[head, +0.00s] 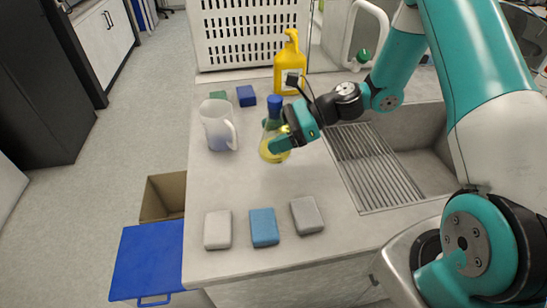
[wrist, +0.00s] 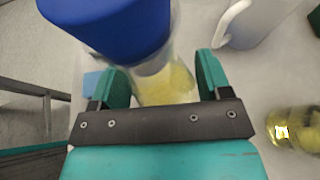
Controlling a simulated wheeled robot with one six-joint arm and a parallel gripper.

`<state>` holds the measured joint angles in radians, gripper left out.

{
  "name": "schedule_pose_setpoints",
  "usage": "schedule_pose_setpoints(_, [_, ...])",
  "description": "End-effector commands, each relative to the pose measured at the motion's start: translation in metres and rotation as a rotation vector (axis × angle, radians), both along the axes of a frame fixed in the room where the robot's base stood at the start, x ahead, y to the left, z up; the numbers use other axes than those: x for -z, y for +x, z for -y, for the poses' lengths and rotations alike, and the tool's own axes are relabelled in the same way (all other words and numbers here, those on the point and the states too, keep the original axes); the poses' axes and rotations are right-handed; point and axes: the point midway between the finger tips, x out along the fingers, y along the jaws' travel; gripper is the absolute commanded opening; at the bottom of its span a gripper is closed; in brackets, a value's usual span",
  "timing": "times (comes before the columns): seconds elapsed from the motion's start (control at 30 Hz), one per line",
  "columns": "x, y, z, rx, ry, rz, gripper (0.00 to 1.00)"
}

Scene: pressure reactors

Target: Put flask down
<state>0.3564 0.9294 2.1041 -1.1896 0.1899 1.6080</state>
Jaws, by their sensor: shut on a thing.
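The flask (head: 274,151) has a blue cap, clear walls and yellow liquid, and stands roughly upright over the worktop. My gripper (head: 277,137) is shut on it from the right side. In the wrist view, the flask (wrist: 165,82) is between the two green fingers of my gripper (wrist: 165,80), its blue cap nearest the camera. Its base looks at or close to the worktop (head: 240,190) in the head view; I cannot tell whether it touches.
A white mug (head: 219,124) stands left of the flask. Another glass vessel with yellow liquid (wrist: 296,129) shows at the wrist view's right. Sponges (head: 264,227) lie in front; a yellow bottle (head: 290,65) and white crate (head: 250,34) stand behind. The sink's drainer (head: 372,165) is right.

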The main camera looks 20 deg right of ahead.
Motion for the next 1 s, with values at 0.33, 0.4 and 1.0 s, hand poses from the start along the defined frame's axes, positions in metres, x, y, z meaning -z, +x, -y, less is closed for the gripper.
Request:
schedule_pose_setpoints(0.33, [0.047, 0.0, 0.0, 0.001, 0.001, 0.001, 0.41])
schedule_pose_setpoints(0.4, [0.058, 0.0, 0.0, 0.001, 0.002, -0.003, 0.41])
schedule_pose_setpoints(1.0, [0.081, 0.0, 0.0, 0.001, 0.0, 0.001, 0.85])
